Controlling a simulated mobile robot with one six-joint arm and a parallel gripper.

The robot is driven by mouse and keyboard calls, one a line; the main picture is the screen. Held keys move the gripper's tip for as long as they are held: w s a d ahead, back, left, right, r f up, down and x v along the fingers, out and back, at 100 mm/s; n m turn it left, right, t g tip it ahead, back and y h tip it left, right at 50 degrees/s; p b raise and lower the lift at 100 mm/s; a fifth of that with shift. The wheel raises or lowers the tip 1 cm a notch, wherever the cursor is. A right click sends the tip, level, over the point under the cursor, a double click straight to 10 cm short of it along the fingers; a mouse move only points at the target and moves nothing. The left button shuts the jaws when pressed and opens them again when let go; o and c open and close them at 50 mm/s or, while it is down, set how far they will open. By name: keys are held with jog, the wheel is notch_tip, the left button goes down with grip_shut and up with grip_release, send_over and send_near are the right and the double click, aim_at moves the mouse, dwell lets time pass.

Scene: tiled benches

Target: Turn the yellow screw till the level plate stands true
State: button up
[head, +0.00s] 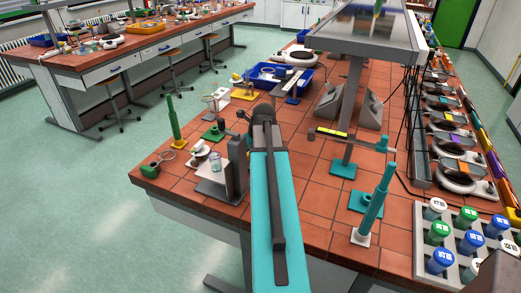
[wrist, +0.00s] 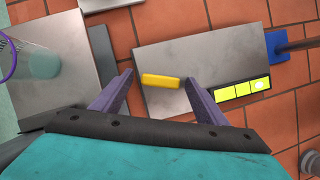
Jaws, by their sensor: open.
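The yellow screw (wrist: 160,80), a short flat bar seen from above, shows in the wrist view on the left part of a grey metal plate (wrist: 195,50). A yellow-green level strip (wrist: 243,90) with dark divisions and a pale round spot lies along the plate's lower right edge. My gripper (wrist: 158,78) is open, its two fingers to the left and right of the screw. The screw appears between the fingertips with small gaps; I cannot tell the height between them. In the head view my arm covers this area, and I cannot make out the screw there.
A glass beaker (wrist: 35,62) stands on a grey base left of the plate; it also shows in the head view (head: 215,162). A blue piece (wrist: 277,44) with a dark rod is at the plate's right. A teal post (head: 374,204) stands on the bench's right, near several capped bottles.

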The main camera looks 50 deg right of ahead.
jog(key=c, duration=1.3)
jog(key=shift+o, duration=0.2)
jog(key=shift+a+m, duration=0.1)
jog(key=shift+m, duration=0.2)
jog(key=shift+m+h+p, duration=0.4)
jog(key=shift+m+p, duration=0.3)
jog(key=shift+m, duration=0.1)
jog(key=shift+s+f+m, duration=0.1)
jog(key=shift+m, duration=0.3)
